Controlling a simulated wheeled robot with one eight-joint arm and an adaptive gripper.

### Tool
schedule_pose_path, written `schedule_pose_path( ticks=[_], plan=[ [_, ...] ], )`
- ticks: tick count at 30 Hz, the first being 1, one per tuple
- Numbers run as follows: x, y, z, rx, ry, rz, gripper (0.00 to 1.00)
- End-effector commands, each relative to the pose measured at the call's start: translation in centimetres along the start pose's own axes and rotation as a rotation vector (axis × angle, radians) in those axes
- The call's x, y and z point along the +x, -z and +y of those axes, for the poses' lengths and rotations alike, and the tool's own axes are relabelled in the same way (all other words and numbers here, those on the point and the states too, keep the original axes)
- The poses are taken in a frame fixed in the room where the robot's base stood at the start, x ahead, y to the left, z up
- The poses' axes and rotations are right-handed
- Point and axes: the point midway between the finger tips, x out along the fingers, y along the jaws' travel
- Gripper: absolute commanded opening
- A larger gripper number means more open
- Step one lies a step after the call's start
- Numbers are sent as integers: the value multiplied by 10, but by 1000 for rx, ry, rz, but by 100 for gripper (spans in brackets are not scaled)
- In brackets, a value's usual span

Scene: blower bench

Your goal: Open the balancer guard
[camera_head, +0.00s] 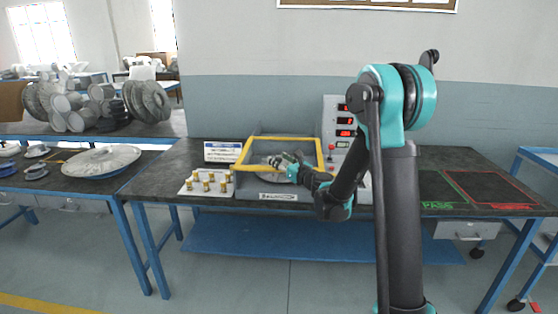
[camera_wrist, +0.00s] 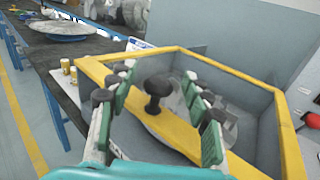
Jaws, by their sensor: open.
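The balancer guard is a yellow frame (camera_head: 287,138) lying over a grey open-topped housing on the bench. In the wrist view the yellow frame (camera_wrist: 215,69) spans the picture, and it looks lowered. A black knob (camera_wrist: 157,95) stands on its near bar. A round grey part (camera_wrist: 170,125) shows inside, partly hidden by the bar.
A control panel with red displays (camera_head: 345,120) stands right of the housing. A white tray with several brass pieces (camera_head: 187,191) and a small sign (camera_head: 222,152) are at its left. Green and red marked areas (camera_head: 490,186) lie on the bench's right side.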

Motion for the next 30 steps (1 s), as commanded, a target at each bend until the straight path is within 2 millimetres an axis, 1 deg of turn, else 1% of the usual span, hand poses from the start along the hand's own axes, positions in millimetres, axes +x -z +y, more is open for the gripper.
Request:
schedule_pose_path(
  ticks=[3, 11, 23, 30],
  plan=[
    [5, 0, 0, 0, 0, 0, 50],
    [6, 0, 0, 0, 0, 0, 50],
    [6, 0, 0, 0, 0, 0, 1],
    [6, 0, 0, 0, 0, 0, 0]
  ],
)
